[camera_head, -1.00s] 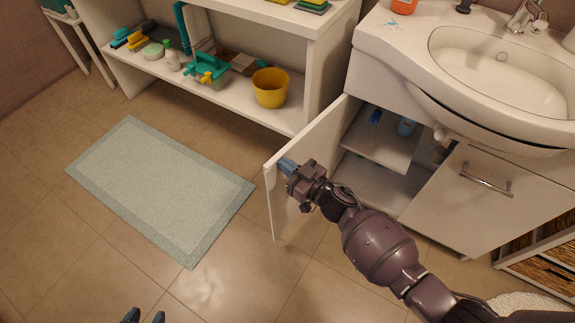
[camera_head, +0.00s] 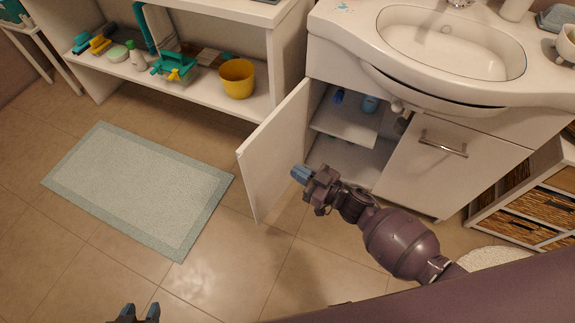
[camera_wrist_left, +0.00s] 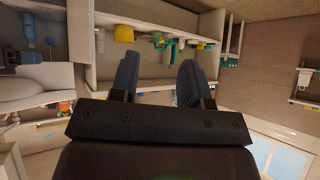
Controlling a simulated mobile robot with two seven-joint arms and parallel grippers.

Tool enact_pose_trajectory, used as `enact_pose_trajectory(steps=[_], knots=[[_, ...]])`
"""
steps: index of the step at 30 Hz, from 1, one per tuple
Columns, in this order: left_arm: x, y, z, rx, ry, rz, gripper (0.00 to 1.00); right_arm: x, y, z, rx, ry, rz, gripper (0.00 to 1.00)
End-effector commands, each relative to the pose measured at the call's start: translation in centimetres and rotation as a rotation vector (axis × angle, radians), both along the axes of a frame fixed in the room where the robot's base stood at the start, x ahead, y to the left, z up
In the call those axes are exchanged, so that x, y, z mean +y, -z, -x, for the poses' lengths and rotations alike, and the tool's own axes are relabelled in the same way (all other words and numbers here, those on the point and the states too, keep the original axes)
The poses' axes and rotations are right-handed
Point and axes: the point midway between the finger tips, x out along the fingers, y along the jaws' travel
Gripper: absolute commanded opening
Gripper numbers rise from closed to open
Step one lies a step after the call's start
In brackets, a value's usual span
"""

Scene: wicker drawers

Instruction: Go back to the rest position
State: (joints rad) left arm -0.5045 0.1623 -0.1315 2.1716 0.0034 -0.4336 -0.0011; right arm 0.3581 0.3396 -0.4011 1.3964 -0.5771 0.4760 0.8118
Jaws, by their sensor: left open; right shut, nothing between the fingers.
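My right gripper (camera_head: 300,174) is shut and empty in the head view. It is in front of the open left cabinet door (camera_head: 275,150) under the sink, with a gap between its blue fingertips and the door. My left gripper (camera_head: 140,311) shows at the bottom edge of the head view, low over the tiles, open and empty. Its two spread fingers also show in the left wrist view (camera_wrist_left: 157,80), with nothing between them.
The cabinet's right door (camera_head: 430,160) is closed. A shelf unit with a yellow bucket (camera_head: 238,79) is at the back left. A bath mat (camera_head: 140,190) lies on the floor. Wicker drawers (camera_head: 535,205) stand at the right.

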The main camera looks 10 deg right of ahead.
Motion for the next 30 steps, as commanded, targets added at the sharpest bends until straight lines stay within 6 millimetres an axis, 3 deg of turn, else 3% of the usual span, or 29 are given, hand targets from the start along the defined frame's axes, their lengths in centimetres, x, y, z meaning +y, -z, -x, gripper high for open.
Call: enact_pose_trajectory(steps=[12,18,24,30], knots=[[-0.1,0.0,0.3,0.005,0.000,0.001,0.43,-0.5,0.0,0.5,-0.007,0.000,0.007,0.00],[-0.1,-0.1,0.2,0.000,0.000,0.001,0.43,-1.3,0.4,-0.5,-0.051,0.078,0.130,0.00],[-0.1,-0.1,-0.2,-0.011,0.002,0.002,0.43,-2.4,-2.5,-2.6,-0.092,0.226,0.234,0.00],[-0.1,-0.6,-0.6,-0.025,0.000,0.002,0.43,-4.7,-5.5,-1.3,-0.044,0.370,0.302,0.00]])
